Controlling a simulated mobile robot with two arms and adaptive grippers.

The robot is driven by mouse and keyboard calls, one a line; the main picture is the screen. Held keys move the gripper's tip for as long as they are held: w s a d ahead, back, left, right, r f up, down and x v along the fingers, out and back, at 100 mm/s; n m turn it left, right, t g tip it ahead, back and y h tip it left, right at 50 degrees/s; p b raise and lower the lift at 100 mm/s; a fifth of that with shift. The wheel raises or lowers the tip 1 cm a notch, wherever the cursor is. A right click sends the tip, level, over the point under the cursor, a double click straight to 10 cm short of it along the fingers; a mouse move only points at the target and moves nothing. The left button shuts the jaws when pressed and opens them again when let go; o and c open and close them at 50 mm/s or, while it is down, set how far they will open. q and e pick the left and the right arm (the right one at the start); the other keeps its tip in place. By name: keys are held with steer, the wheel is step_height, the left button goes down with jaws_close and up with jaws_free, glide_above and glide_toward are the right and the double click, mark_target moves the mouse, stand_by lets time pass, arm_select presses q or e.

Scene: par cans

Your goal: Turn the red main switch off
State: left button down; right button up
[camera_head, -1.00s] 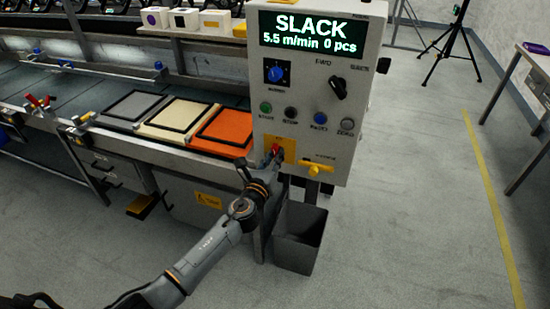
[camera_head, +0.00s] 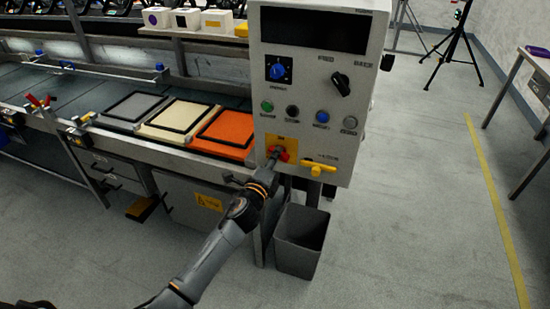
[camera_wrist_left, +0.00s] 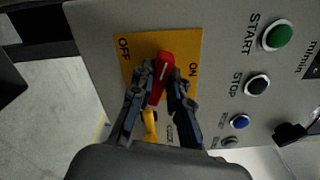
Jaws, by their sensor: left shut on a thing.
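The red main switch (camera_head: 284,154) sits on a yellow plate (camera_head: 291,143) low on the grey control panel (camera_head: 265,95). In the left wrist view its red handle (camera_wrist_left: 164,70) stands between my fingers, with OFF printed at upper left of the plate and ON at right. The handle's white mark points up in that view, leaning slightly right. My left gripper (camera_head: 272,160) reaches the switch from below and is shut on its handle; the fingers (camera_wrist_left: 162,90) hide its lower part. The panel display (camera_head: 313,30) is dark. My right gripper is not in view.
Above the switch are a green START button (camera_head: 267,106), other buttons, a blue knob (camera_head: 279,70) and a black selector (camera_head: 341,83). A yellow handle (camera_head: 318,168) sticks out at right of the switch. A grey bin (camera_head: 300,240) stands below. The conveyor holds framed panels.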

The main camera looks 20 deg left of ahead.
arm_select(q)
steer(key=shift+f+n, duration=0.15)
steer(key=shift+n, duration=1.85)
steer(key=c, duration=1.3)
jaws_free()
steer(key=s, duration=1.2)
steer(key=shift+a, duration=0.25)
